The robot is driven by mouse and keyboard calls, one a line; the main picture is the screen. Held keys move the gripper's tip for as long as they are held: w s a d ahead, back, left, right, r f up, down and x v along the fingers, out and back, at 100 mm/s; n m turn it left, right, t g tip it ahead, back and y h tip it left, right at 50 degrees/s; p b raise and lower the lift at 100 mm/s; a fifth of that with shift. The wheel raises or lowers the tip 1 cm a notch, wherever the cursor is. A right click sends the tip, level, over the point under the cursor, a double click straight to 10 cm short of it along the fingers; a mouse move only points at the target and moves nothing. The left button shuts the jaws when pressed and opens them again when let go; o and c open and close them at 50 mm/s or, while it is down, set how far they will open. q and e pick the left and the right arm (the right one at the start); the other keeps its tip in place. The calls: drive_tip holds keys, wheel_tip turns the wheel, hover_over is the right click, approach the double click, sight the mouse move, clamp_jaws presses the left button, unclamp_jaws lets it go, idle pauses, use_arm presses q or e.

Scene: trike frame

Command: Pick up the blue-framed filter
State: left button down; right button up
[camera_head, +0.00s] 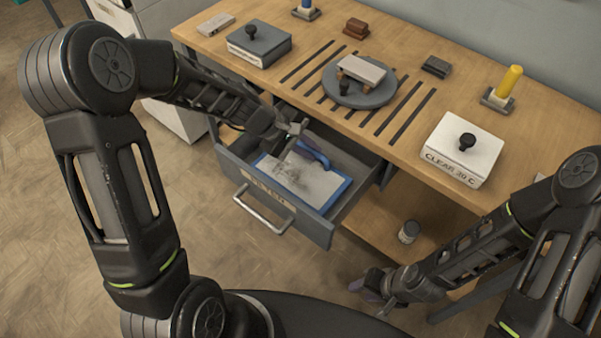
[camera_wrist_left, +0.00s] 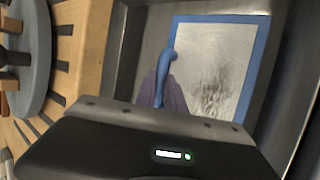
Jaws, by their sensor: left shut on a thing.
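The blue-framed filter (camera_head: 308,182) has a pale, dark-smudged panel and a blue loop handle. It lies in the open drawer. My left gripper (camera_head: 306,145) is over the drawer and shut on the filter's handle. In the left wrist view the filter (camera_wrist_left: 212,72) shows its blue border, and the handle runs between the purple finger pads of my left gripper (camera_wrist_left: 163,92). From these views I cannot tell whether the filter is clear of the drawer floor. My right gripper (camera_head: 376,290) hangs low at the lower right, away from the filter; its opening is unclear.
The grey drawer (camera_head: 340,207) has a labelled front and a bar handle (camera_head: 262,210). The wooden bench (camera_head: 425,72) above holds a round grey turntable (camera_head: 350,96), a grey box (camera_head: 258,48) and a white box (camera_head: 462,150). A small can (camera_head: 408,232) stands on the lower shelf.

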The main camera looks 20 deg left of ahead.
idle(0.6)
use_arm(q)
wheel_tip(320, 180, up, 10)
drive_tip(key=p, duration=0.2)
drive_tip(key=shift+p, duration=0.35)
drive_tip(key=shift+r, duration=0.1)
